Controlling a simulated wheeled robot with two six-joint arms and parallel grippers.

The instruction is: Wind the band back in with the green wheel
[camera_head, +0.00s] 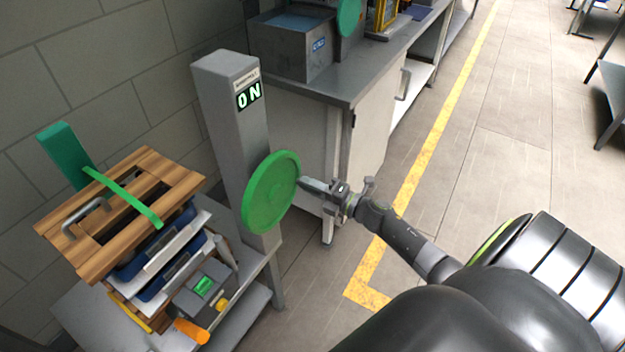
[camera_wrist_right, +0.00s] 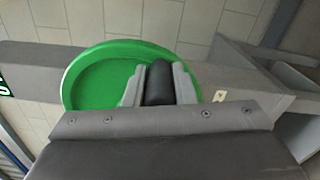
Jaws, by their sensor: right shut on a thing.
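The green wheel (camera_head: 270,192) is mounted on the side of a grey post (camera_head: 228,120) whose display reads "ON". It fills much of the right wrist view (camera_wrist_right: 90,80). My right gripper (camera_head: 312,185) is at the wheel's right side, shut on its dark handle (camera_wrist_right: 158,82); the fingers (camera_wrist_right: 158,95) lie on both sides of it. The green band (camera_head: 122,195) runs from a green upright piece (camera_head: 63,155) at the left and lies across the top of a wooden slatted piece (camera_head: 160,180) on a stack. My left gripper is not in view.
The stack stands on a low grey table (camera_head: 237,318), with a grey device (camera_head: 205,295) and an orange item (camera_head: 192,331) beside it. A workbench (camera_head: 350,85) with a grey box (camera_head: 292,48) stands behind the post.

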